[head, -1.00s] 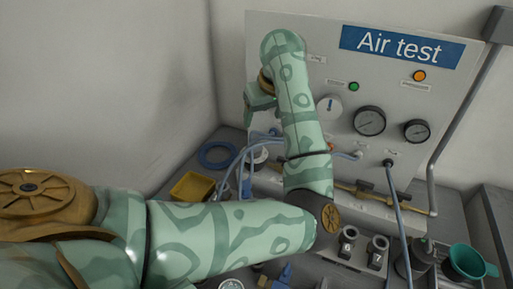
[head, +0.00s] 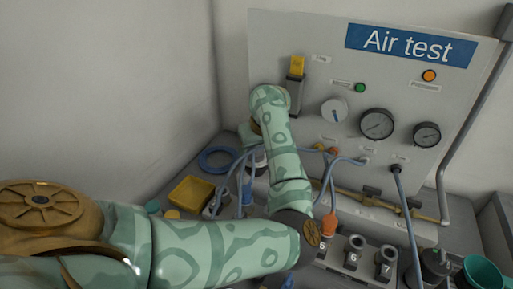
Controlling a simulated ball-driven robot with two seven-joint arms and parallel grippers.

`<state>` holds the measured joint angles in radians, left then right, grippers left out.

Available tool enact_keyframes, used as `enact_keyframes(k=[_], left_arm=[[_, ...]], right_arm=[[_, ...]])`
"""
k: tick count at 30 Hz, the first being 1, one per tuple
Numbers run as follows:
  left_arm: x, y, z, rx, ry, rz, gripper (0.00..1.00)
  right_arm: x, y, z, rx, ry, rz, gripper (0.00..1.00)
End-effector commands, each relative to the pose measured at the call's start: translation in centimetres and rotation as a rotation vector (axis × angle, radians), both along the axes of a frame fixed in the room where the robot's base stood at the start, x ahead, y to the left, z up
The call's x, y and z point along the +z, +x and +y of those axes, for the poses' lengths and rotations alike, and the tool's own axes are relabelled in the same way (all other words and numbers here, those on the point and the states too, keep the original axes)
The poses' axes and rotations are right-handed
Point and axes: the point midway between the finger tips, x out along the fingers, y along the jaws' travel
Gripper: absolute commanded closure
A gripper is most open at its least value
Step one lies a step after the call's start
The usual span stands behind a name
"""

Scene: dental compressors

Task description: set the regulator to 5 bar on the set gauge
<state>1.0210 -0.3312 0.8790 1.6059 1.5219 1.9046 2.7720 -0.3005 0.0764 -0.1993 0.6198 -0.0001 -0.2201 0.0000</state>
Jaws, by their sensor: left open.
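The upright "Air test" panel (head: 285,30) carries a round pale knob (head: 334,110) with a dark pointer mark. It may be the regulator; its label is too small to read. A larger gauge (head: 377,124) and a smaller gauge (head: 427,134) sit to its right. I cannot read their scales or tell which is the set gauge. My left gripper (head: 250,136) is in front of the panel's lower left, mostly hidden behind my own forearm. It is open, left of and below the knob and apart from it. My right gripper is out of view.
A yellow lever (head: 297,66) stands at the panel's upper left, near a green light (head: 360,88) and an orange light (head: 429,76). Blue hoses (head: 400,185) hang below. A yellow tray (head: 190,192), numbered sockets (head: 355,250) and a teal funnel (head: 482,272) crowd the bench.

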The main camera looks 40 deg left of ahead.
Motion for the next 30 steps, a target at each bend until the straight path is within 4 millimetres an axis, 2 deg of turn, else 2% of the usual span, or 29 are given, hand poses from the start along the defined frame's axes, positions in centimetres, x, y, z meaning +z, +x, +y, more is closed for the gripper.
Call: enact_keyframes(k=[1, 6, 19, 30], left_arm=[[0.0, 0.0, 0.0, 0.0, 0.0, 0.0, 0.31], [0.0, 0.0, 0.0, 0.0, 0.0, 0.0, 0.76], [-0.1, 0.0, 0.0, -0.066, 0.001, 0.0, 0.76], [-0.1, -0.1, 0.1, -0.35, 0.001, -0.003, 0.76]], right_arm=[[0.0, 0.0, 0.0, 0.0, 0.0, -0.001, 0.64], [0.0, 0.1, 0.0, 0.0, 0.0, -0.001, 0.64], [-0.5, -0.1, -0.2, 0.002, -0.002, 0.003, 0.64], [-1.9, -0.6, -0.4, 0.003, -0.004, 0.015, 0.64]])
